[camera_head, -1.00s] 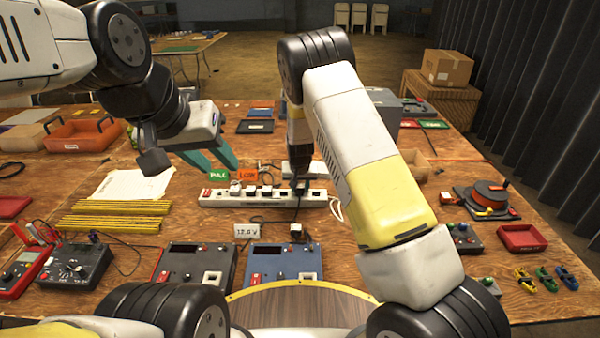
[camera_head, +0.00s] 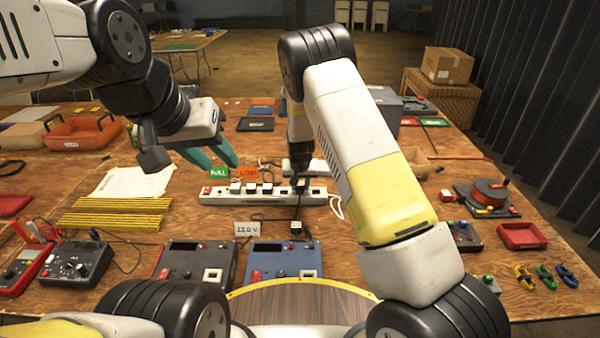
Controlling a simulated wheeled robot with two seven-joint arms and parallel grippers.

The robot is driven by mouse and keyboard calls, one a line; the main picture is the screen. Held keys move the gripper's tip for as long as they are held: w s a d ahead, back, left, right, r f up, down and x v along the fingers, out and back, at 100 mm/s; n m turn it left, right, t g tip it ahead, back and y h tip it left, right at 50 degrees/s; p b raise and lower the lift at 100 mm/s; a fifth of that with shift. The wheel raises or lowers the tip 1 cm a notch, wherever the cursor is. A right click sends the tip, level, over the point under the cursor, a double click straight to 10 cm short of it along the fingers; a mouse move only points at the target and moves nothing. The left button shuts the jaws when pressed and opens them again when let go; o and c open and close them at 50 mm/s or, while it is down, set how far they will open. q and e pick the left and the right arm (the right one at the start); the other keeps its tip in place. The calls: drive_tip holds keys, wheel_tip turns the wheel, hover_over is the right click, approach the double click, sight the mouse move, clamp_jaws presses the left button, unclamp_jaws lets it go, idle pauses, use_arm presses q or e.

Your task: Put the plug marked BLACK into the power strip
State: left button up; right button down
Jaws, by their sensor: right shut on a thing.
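The white power strip (camera_head: 221,197) lies across the middle of the table, with several white-topped plugs (camera_head: 251,188) seated along it. My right gripper (camera_head: 301,184) points down over the strip's right part and is shut on a dark plug, mostly hidden by the gripper. A black cord (camera_head: 297,207) runs from there toward the front. I cannot tell whether that plug is in a socket, and I cannot read its marking. My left gripper (camera_head: 215,160) is open and empty above the table, behind and left of the strip, its two teal fingers apart.
Yellow rods (camera_head: 112,215) lie left, a cable reel (camera_head: 488,194) right.

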drive_tip(key=shift+f, duration=0.45)
idle(1.3)
drive_tip(key=c, duration=0.7)
unclamp_jaws()
drive_tip(key=shift+f, duration=0.1)
drive_tip(key=shift+d, duration=0.1)
drive_tip(key=shift+r, duration=3.85)
